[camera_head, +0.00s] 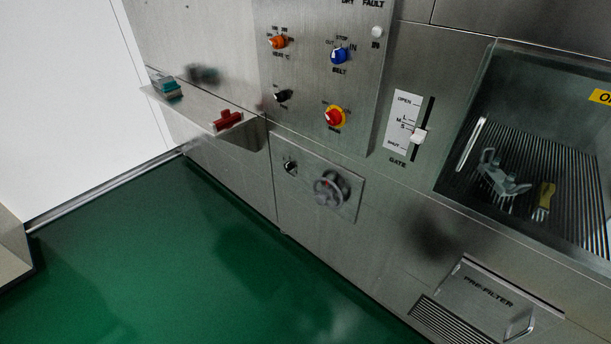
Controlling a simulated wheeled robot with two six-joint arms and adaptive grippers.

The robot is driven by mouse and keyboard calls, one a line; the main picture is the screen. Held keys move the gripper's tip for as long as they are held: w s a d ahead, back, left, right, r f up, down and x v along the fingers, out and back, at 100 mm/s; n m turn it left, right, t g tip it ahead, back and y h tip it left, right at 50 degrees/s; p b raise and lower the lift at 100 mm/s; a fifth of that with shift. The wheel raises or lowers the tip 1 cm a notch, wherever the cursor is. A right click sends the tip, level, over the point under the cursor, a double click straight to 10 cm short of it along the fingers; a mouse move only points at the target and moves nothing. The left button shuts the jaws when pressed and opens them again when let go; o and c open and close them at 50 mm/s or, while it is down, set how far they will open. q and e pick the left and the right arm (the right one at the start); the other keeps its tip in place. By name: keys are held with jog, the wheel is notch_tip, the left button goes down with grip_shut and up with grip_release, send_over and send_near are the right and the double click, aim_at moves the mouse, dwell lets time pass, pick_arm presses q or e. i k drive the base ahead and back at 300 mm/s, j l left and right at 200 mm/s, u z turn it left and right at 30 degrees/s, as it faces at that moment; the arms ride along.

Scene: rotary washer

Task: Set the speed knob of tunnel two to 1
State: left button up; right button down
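A steel control panel (310,75) fills the upper middle of the tilted head view. It carries an orange knob (278,42), a blue knob (339,56) labelled BELT with STOP and IN above it, a small black knob (283,95) and a red knob (334,117) on a yellow ring. The small labels by the black knob are too blurred to read. I see no clear label for speed or for tunnel two, so I cannot tell which knob is the speed knob. Neither of my grippers is in view.
A gate slider (418,136) sits right of the panel. A window (535,80) shows a grey item (500,178) and a yellow-handled item (545,196) on a ribbed bed. Below are a handwheel (331,188) and a pre-filter cover (490,295). A shelf (195,112) juts out left. Green floor (170,265) is clear.

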aim_at(288, 166)
jog(key=i+j+z, duration=0.1)
jog(key=i+j, duration=0.15)
jog(key=j, duration=0.2)
jog(key=i+j+z, duration=0.15)
jog(key=j, duration=0.35)
jog(key=i+j+z, duration=0.1)
jog(key=i+j, duration=0.2)
jog(key=j, duration=0.2)
jog(key=i+j+z, duration=0.1)
jog(key=j, duration=0.4)
jog(key=i+j+z, duration=0.1)
jog(key=i+j, duration=0.15)
jog(key=j, duration=0.3)
jog(key=i+j+z, duration=0.15)
jog(key=j, duration=0.4)
jog(key=i+j+z, duration=0.1)
jog(key=j, duration=0.45)
jog(key=i+j+z, duration=0.1)
jog(key=j, duration=0.5)
jog(key=i, duration=0.05)
